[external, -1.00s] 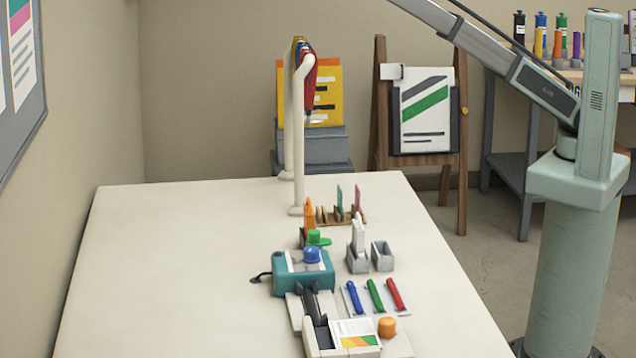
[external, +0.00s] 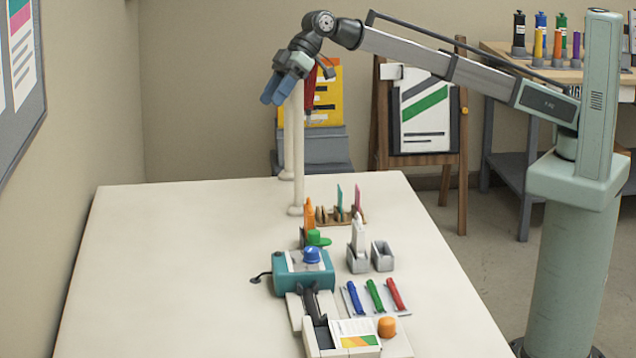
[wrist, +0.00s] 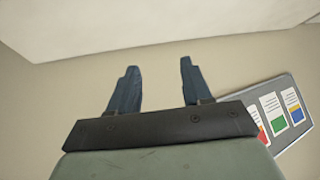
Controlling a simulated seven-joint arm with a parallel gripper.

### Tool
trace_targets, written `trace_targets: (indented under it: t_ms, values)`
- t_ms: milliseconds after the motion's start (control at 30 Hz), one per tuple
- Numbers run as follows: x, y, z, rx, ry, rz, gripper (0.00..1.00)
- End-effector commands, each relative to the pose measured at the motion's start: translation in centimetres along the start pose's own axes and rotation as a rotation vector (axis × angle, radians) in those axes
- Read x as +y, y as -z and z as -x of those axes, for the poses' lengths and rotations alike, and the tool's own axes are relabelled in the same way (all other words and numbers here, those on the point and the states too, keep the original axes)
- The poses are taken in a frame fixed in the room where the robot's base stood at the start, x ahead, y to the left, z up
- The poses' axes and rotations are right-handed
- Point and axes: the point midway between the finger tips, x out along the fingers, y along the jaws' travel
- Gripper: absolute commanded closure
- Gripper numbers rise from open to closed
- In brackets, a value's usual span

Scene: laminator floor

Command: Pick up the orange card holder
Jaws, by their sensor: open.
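An upright orange piece (external: 309,214), which looks like the orange card holder, stands on the white table near its middle. Its lower part is partly hidden by a green piece and a dark block. My gripper (external: 272,96) is high above the far left part of the table, well apart from the orange piece. Its two blue fingers point down and left. In the wrist view my gripper (wrist: 157,78) is open and empty, with only walls and a board beyond it.
A teal machine (external: 303,274), a grey holder with a white piece (external: 358,260), an empty grey holder (external: 382,258) and a wooden rack (external: 348,219) surround the orange piece. The table's left side is clear.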

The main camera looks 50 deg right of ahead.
Motion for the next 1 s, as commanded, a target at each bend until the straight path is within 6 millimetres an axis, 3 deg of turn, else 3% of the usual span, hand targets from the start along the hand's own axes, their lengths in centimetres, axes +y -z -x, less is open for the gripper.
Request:
trace_targets:
  t_ms: [33,200,500,700,1000]
  values:
    - [-0.4,-1.3,-1.6,-0.048,0.017,0.084,0.51]
    - [-1.7,-5.9,-6.1,-0.193,0.104,0.391,0.51]
    - [-3.7,-13.2,-11.6,-0.363,0.334,0.864,0.51]
    - [-4.4,-15.8,-13.2,-0.401,0.448,1.039,0.51]
    - [-4.8,-17.3,-14.7,-0.407,0.477,1.083,0.51]
